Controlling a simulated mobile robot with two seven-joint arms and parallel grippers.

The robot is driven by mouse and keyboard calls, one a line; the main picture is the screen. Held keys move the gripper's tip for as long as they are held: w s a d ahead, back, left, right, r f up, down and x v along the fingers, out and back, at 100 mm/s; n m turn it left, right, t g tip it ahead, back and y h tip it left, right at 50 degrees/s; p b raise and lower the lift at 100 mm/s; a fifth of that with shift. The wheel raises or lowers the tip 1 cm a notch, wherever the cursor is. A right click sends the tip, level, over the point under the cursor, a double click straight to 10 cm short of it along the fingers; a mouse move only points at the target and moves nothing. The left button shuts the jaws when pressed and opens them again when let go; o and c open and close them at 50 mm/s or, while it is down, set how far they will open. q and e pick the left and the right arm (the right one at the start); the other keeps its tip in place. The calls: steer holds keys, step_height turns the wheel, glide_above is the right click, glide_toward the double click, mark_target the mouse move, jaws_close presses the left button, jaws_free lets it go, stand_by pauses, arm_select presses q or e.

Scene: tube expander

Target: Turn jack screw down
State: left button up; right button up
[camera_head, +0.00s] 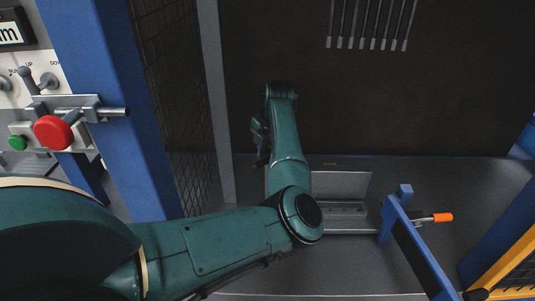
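My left arm comes in from the left, bends at the elbow and reaches toward the dark back wall. A small dark part at its far end, which looks like my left gripper (260,137), shows beside the forearm; its fingers are too small and hidden to judge. I cannot pick out a jack screw for certain. A control panel (10,97) at the upper left has a lever switch (27,78) near a partly legible "UP" label and a second label, cut off, starting with "DO". My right gripper is not in view.
A blue bar with an orange-tipped handle (435,217) stands at the right. Several grey rods (370,25) hang on the back wall. A metal tray (345,185) lies behind my elbow.

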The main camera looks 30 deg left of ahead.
arm_select(q)
jaws_close()
steer(key=shift+n, duration=0.3)
steer(key=n+b, duration=0.1)
steer(key=n, duration=0.1)
steer(key=shift+w+n+g, duration=0.15)
steer(key=shift+n+g, duration=0.15)
steer(key=shift+d+n+b, duration=0.1)
steer(key=shift+n+b, duration=0.4)
steer(key=shift+n, duration=0.3)
steer(key=n+b, duration=0.1)
steer(key=n, duration=0.2)
steer(key=shift+w+g, duration=0.1)
steer(key=shift+g, duration=0.3)
steer(key=shift+n+b, duration=0.35)
steer(key=shift+n, duration=0.45)
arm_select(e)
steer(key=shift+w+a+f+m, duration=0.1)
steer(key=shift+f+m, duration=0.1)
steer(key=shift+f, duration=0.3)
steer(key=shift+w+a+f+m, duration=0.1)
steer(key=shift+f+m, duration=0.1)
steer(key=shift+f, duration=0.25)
arm_select(q)
steer(key=shift+o, duration=0.7)
jaws_free()
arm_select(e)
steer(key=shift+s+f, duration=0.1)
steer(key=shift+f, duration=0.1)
